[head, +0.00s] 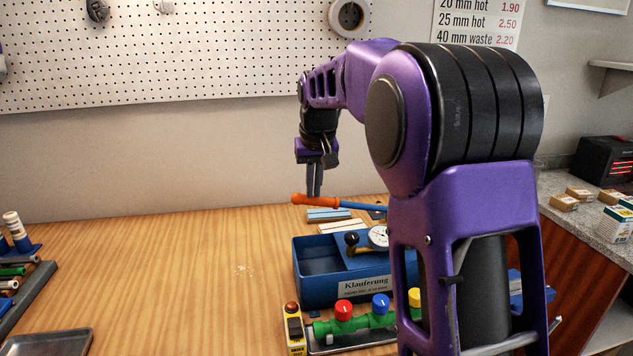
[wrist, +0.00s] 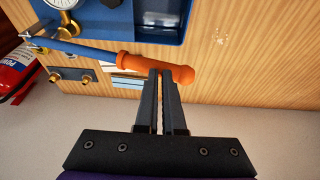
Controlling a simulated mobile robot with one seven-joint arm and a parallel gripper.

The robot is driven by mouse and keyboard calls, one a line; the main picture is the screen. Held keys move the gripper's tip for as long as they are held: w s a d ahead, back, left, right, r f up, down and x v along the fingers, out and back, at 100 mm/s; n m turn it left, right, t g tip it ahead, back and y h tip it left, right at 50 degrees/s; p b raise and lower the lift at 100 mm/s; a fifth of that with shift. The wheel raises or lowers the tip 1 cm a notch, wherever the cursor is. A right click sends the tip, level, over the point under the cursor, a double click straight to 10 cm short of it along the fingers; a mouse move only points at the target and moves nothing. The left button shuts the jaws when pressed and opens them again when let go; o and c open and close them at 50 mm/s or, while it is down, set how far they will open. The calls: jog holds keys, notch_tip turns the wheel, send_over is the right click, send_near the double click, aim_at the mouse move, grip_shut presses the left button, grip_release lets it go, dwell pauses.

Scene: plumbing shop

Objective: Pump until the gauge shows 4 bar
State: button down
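The pump is a blue open box (head: 318,285) with a blue lever (head: 355,206) ending in an orange grip (head: 315,200). My gripper (head: 314,193) is above the grip, pointing down, its fingertips at or touching it. In the wrist view the two fingers (wrist: 160,73) are close together, with only a thin gap, and their tips meet the edge of the orange grip (wrist: 150,65). They do not visibly wrap around it. The white round gauge (head: 378,237) is on the box, partly hidden by my arm; it also shows cut off in the wrist view (wrist: 60,3). Its reading is too small to tell.
A manifold with red, blue and yellow knobs (head: 343,310) and a yellow device (head: 294,330) stand in front of the box. A grey tray (head: 48,343) and a pipe rack (head: 22,290) are at the left.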

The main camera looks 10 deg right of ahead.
notch_tip(320, 180, down, 8)
jog(key=b, duration=0.4)
notch_tip(320, 180, up, 13)
jog(key=p, duration=0.7)
jog(key=shift+d+f+p, duration=0.2)
jog(key=shift+d+p, duration=0.2)
jog(key=shift+d, duration=0.05)
jog(key=shift+a+f+b, duration=0.65)
jog(key=shift+f+b, duration=2.4)
jog(key=shift+f, duration=1.7)
jog(key=r+p, duration=0.2)
jog(key=d+r+p, duration=0.1)
jog(key=r+p, duration=0.1)
jog(key=r, duration=0.1)
jog(key=r+p, duration=0.2)
jog(key=r, duration=0.1)
jog(key=shift+w+d+r, duration=0.1)
jog(key=shift+d+r, duration=0.15)
jog(key=shift+d, duration=0.1)
jog(key=shift+r, duration=0.5)
